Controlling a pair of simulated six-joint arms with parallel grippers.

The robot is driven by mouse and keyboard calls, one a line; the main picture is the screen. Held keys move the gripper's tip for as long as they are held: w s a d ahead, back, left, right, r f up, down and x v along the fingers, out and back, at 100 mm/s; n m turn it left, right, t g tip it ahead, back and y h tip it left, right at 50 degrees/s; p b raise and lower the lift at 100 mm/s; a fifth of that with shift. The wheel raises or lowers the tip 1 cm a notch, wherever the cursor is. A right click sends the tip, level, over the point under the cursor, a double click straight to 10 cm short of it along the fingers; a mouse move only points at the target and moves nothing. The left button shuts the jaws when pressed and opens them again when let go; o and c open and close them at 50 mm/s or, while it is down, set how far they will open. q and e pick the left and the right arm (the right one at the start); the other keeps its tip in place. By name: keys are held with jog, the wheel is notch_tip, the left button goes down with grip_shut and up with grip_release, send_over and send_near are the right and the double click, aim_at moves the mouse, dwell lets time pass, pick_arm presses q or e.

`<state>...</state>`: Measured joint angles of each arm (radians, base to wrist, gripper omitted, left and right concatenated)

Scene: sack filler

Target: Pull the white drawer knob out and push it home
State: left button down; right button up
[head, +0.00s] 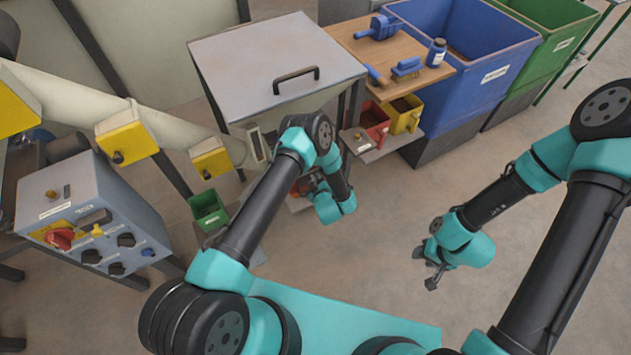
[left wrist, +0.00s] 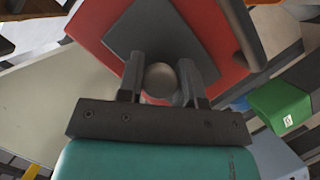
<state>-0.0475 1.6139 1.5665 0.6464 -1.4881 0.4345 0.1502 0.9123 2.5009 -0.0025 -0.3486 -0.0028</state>
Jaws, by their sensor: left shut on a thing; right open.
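A round, pale grey knob (left wrist: 161,79) sits between the fingers of my left gripper (left wrist: 160,66) in the left wrist view, and the gripper is shut on it. Behind the knob are a dark plate (left wrist: 196,40) and a red surface (left wrist: 222,85). How far the drawer stands out cannot be told. In the head view my left arm reaches below the large grey cabinet and hides the knob and most of the gripper. My right gripper (head: 432,270) is open and empty above the floor at the right.
A green bin (head: 208,210) stands left of my left arm, and also shows in the left wrist view (left wrist: 281,104). A grey control box (head: 85,215) is at the left. Red (head: 371,122) and yellow (head: 404,114) bins sit under the wooden bench. The floor around my right gripper is clear.

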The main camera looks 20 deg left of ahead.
pick_arm(q)
jog(key=s+d, duration=0.5)
jog(key=shift+s+d, duration=0.25)
jog(key=c, duration=0.8)
grip_release()
jog(key=v, duration=1.7)
jog(key=shift+s+r, duration=0.15)
jog(key=shift+r, duration=0.05)
